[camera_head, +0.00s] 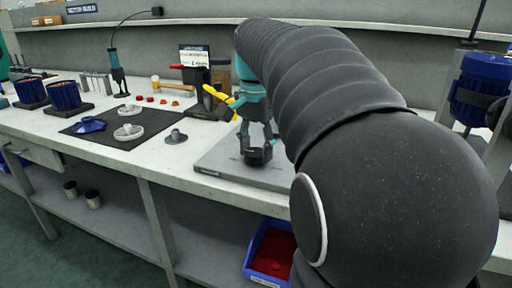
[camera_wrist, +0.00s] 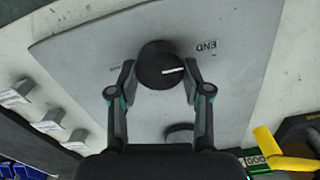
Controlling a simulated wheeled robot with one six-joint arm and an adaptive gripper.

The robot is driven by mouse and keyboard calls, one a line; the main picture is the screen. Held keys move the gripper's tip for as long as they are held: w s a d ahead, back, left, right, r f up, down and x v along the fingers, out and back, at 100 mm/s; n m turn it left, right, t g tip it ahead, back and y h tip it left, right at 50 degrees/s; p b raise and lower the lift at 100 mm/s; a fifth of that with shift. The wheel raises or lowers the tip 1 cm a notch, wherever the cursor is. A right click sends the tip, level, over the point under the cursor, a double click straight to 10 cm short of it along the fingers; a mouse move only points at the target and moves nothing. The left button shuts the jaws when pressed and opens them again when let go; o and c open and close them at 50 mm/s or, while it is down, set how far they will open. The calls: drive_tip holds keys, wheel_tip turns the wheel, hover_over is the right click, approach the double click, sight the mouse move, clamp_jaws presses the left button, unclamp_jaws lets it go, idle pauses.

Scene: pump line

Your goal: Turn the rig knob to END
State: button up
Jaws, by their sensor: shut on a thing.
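The rig knob (camera_wrist: 158,62) is a round black knob with a white pointer line, on a grey plate (camera_wrist: 80,60). In the wrist view its line points right and slightly up, below the END label (camera_wrist: 207,47). A smaller mark (camera_wrist: 115,68) lies left of the knob, partly hidden by a finger. My gripper (camera_wrist: 160,76) has one finger on each side of the knob and is shut on it. In the head view my gripper (camera_head: 259,134) points down over the knob (camera_head: 259,157), and my arm covers the right part of the plate.
A yellow-handled tool (camera_head: 218,97) stands close behind my gripper. A dark mat (camera_head: 105,142) with white parts lies to the left, and a grey flanged part (camera_head: 176,136) sits between. A blue bin (camera_head: 254,250) is below the bench. White blocks (camera_wrist: 48,120) show in the wrist view.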

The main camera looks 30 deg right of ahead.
sight(256, 151)
drive_tip(key=o, duration=1.2)
drive_tip(key=shift+c, duration=0.2)
drive_tip(key=shift+r, duration=0.1)
wheel_tip(256, 151, up, 12)
